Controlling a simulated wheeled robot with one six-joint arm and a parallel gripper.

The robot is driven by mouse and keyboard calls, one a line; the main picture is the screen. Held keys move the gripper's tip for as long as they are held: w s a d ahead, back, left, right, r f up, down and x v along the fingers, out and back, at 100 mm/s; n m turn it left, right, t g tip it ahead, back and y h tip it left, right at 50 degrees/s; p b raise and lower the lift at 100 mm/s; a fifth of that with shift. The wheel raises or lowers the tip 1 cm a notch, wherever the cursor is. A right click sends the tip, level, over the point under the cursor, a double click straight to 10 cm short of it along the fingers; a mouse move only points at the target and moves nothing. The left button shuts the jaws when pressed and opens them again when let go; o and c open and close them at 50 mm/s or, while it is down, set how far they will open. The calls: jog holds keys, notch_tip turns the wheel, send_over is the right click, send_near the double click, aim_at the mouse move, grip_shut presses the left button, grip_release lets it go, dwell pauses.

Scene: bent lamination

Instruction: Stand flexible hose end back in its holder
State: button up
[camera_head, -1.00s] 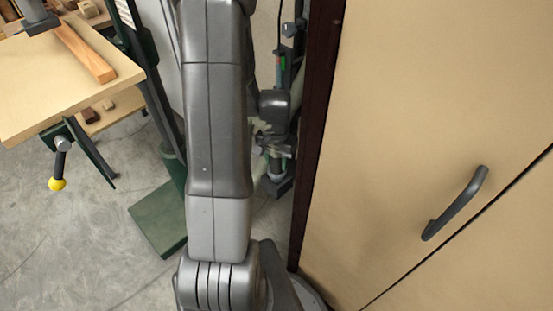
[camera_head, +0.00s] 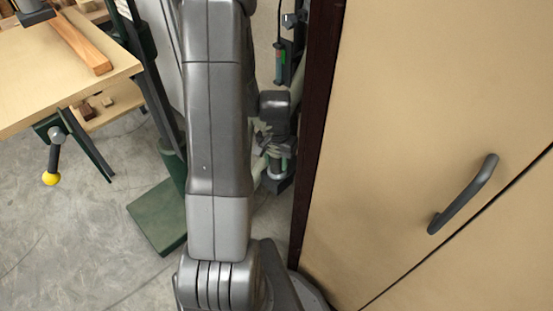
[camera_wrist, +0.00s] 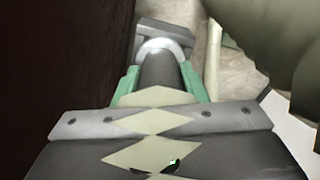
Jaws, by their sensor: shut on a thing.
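In the wrist view the dark tubular hose end (camera_wrist: 158,72) lies between the two green fingers of my gripper (camera_wrist: 160,82). My gripper is shut on it. A pale ring shows at the tube's far end, by a grey block (camera_wrist: 180,30) that looks like the holder. I cannot tell whether the end is inside it or only above it. A thick olive hose (camera_wrist: 285,45) fills the upper right. In the head view my gripper (camera_head: 274,163) is low behind my arm, close to the dark block (camera_head: 281,183) near the floor.
A tan cabinet (camera_head: 400,100) with a dark edge (camera_head: 315,120) and a grey handle (camera_head: 464,195) stands close on the right. A green machine base (camera_head: 158,215) and a wooden worktable (camera_head: 90,75) are on the left. Bare floor lies at lower left.

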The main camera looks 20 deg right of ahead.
jog(key=o, duration=1)
jog(key=shift+c, duration=0.2)
notch_tip(320, 180, up, 14)
jog(key=p, duration=0.2)
jog(key=shift+p, duration=0.35)
jog(key=shift+f, duration=0.1)
jog(key=shift+f, duration=0.1)
notch_tip(320, 180, down, 14)
jog(key=shift+r+b, duration=0.25)
jog(key=shift+b, duration=1)
jog(key=shift+r+p, duration=0.35)
jog(key=shift+p, duration=0.05)
jog(key=shift+r, duration=0.1)
